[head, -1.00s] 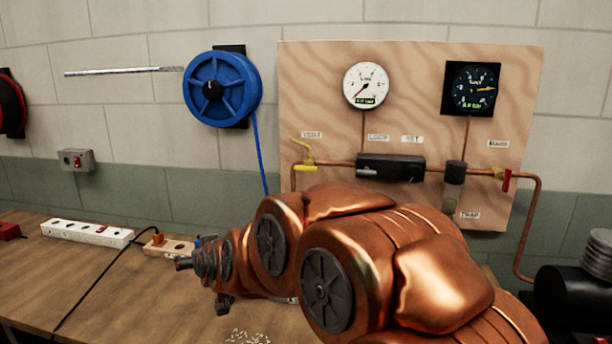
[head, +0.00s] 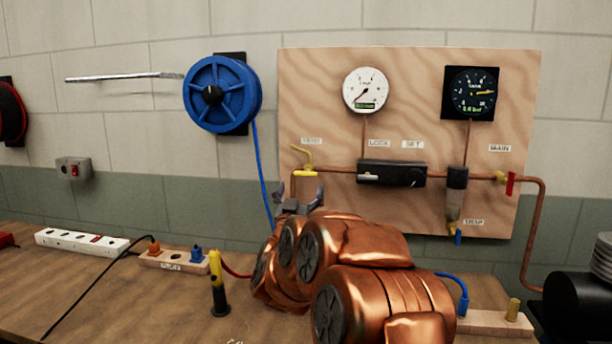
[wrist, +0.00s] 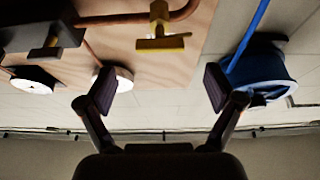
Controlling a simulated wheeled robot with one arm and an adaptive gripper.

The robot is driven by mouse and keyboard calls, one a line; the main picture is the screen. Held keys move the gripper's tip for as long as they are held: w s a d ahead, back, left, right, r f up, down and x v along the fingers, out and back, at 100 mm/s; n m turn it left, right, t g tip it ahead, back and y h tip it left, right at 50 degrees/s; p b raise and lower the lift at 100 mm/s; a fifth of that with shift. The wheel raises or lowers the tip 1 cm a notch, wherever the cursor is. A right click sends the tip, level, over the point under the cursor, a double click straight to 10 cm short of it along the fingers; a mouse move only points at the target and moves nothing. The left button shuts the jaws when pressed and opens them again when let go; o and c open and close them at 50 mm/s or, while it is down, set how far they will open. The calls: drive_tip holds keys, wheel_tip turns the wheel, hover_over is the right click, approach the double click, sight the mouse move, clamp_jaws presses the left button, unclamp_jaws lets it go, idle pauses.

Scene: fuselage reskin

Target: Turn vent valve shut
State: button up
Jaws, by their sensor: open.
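The vent valve's yellow handle (head: 305,173) is a flat bar, roughly level, on the copper pipe at the lower left of the wooden board. A bent yellow spout shows above it, under a small label. In the wrist view the yellow handle (wrist: 163,43) lies crosswise at top centre, with the scene appearing upside down. My gripper (head: 301,192) points up just below the handle in the head view. In the wrist view my gripper (wrist: 160,88) is open and empty, its two dark fingers wide apart. The handle appears beyond the fingertips, apart from them.
The wooden board (head: 420,225) carries a white gauge (head: 366,91), a dark gauge (head: 471,92), a black regulator box (head: 391,174) and a red main handle (head: 511,184). A blue hose reel (head: 221,94) hangs left. A yellow-black tool (head: 217,283) stands on the bench near my arm.

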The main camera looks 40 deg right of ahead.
sight(305, 175)
drive_tip(key=shift+p+x, duration=0.55)
drive_tip(key=shift+x, duration=3.2)
drive_tip(key=c, duration=1.2)
drive_tip(key=shift+o, duration=0.2)
